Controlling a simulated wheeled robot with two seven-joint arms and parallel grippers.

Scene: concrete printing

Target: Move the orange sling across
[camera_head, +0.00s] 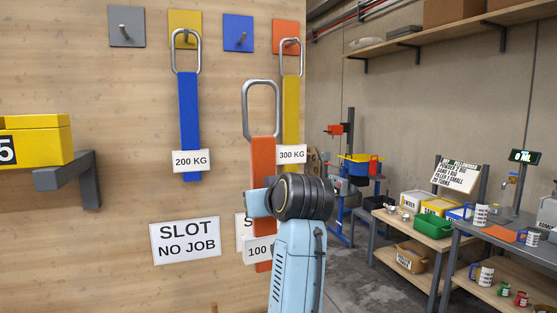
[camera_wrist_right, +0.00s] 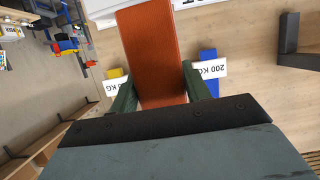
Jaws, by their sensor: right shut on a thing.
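The orange sling (camera_head: 263,155) has a metal ring at its top and a tag reading 100. My right gripper (camera_wrist_right: 160,92) is shut on its strap, one dark green finger on each side. The sling hangs upright, its ring below the blue hook plate (camera_head: 238,32) and on no hook. The blue sling (camera_head: 189,115), tagged 200 KG, hangs on the yellow plate's hook (camera_head: 184,16). The yellow sling (camera_head: 291,100), tagged 300 KG, hangs on the orange plate's hook (camera_head: 287,28). The grey plate (camera_head: 126,14) and blue plate have bare hooks. My left gripper is not in view.
A SLOT NO JOB sign (camera_head: 185,241) is on the board; another sign is mostly hidden behind the orange sling. A grey bracket (camera_head: 70,176) carries a yellow bin (camera_head: 35,140) at left. Workbenches (camera_head: 415,232) with boxes and mugs stand at right.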

